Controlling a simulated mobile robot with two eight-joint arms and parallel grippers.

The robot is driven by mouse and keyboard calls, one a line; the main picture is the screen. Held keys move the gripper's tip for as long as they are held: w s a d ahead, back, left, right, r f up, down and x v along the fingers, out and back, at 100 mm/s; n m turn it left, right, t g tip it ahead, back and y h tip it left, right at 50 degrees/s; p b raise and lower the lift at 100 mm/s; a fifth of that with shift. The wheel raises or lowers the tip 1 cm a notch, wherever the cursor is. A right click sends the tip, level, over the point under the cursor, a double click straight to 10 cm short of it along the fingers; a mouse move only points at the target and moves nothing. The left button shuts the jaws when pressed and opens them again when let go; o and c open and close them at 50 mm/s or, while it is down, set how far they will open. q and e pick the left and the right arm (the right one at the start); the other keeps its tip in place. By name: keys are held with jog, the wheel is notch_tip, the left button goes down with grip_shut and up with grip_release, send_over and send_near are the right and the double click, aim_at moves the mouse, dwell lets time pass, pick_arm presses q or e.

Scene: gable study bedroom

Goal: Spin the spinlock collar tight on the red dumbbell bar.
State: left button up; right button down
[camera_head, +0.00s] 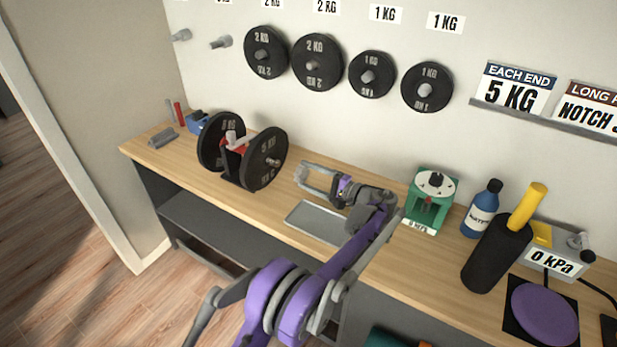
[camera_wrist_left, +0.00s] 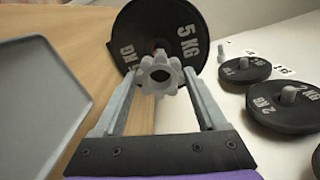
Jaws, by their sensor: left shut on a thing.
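The dumbbell rests in a dark stand on the bench, with a black 5 KG plate (camera_head: 265,174) at its near end and another (camera_head: 209,136) at the far end. A little of the red bar (camera_head: 238,149) shows between them; its near end sticks out of the plate. My left gripper (camera_head: 301,174) is shut on the grey star-shaped spinlock collar (camera_wrist_left: 160,74). In the left wrist view, the collar sits between the fingertips (camera_wrist_left: 160,84) in front of the 5 KG plate (camera_wrist_left: 188,28). In the head view the fingertips are a little right of the bar end, apparently apart from it. My right gripper is out of view.
A grey tray (camera_head: 316,222) lies below my left wrist. To the right stand a green device (camera_head: 431,198), a blue bottle (camera_head: 481,210), a black cylinder (camera_head: 492,258) and a gauge box (camera_head: 556,265). Smaller plates (camera_head: 317,62) hang on the wall behind.

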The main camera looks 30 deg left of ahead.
pick_arm(q)
jog(key=shift+w+a, duration=0.2)
jog(key=shift+a, duration=2.65)
jog(key=shift+w+a, duration=0.1)
jog(key=shift+a, duration=1.15)
jog(key=o, duration=1.3)
jog(key=shift+a, duration=0.1)
send_near(279, 165)
jog(key=d, duration=0.2)
jog(key=shift+s+d+r+p, duration=0.15)
jog(key=shift+s+d+p, duration=0.05)
jog(key=shift+d+p, duration=0.2)
